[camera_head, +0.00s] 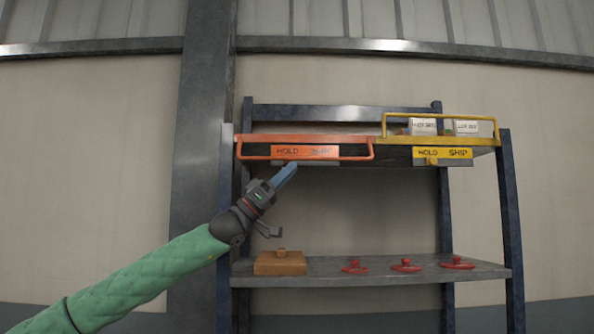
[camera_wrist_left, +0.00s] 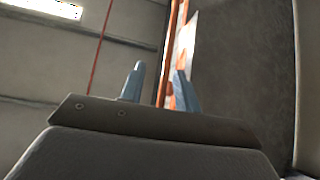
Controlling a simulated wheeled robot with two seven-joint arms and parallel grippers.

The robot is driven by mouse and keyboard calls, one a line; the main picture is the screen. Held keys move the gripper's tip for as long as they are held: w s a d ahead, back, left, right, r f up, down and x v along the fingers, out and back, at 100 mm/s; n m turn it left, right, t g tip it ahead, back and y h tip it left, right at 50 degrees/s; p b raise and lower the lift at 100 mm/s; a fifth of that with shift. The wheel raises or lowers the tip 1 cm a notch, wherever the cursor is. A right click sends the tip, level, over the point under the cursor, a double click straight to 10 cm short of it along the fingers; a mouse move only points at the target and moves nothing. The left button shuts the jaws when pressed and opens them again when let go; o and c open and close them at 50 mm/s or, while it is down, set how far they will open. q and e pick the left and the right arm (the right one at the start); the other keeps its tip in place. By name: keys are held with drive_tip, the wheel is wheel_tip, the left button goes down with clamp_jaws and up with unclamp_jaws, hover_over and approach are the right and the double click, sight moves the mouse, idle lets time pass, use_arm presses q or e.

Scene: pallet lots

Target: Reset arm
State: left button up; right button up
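My left gripper (camera_head: 285,175) is raised in front of the shelf rack, just below the orange tray front (camera_head: 254,152) and its HOLD sign (camera_head: 290,152). In the left wrist view its two blue-grey fingers (camera_wrist_left: 159,75) stand apart with a gap between them. The orange rail (camera_wrist_left: 171,50) shows beyond that gap, and I see nothing held. Whether the fingertips touch the sign or the tray's underside is unclear. My right gripper is in neither view.
The lower shelf (camera_head: 330,272) bears a wooden block (camera_head: 280,265) and three red knobbed pieces (camera_head: 405,266). Space between the shelves is open.

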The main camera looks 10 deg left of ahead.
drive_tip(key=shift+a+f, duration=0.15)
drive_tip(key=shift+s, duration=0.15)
